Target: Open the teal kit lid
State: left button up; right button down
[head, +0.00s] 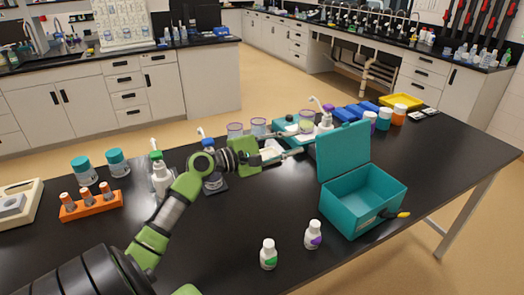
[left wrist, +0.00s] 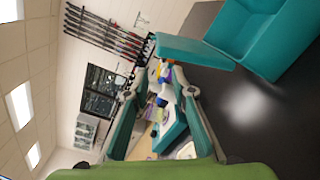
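The teal kit (head: 375,215) is a box on the black table, at the right of centre in the head view. Its teal lid (head: 343,150) stands up, roughly vertical, at the back left edge, and the inside of the box shows empty. In the left wrist view the lid (left wrist: 195,50) and the box (left wrist: 268,40) are at the upper right. My left gripper (head: 298,144) is just left of the lid, its fingers apart and pointing towards it. Nothing is between the fingertips, and they look clear of the lid. My right gripper is not in view.
Two small white bottles, green-labelled (head: 268,254) and purple-labelled (head: 313,235), stand in front of the kit. A yellow-handled tool (head: 402,214) is at its right front. Bottles and trays line the table's back. An orange rack (head: 90,206) is left.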

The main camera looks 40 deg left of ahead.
pick_arm(q)
jog(key=v, duration=0.8)
jog(key=shift+s+a, duration=0.15)
jog(key=shift+s, duration=0.25)
dwell(0.4)
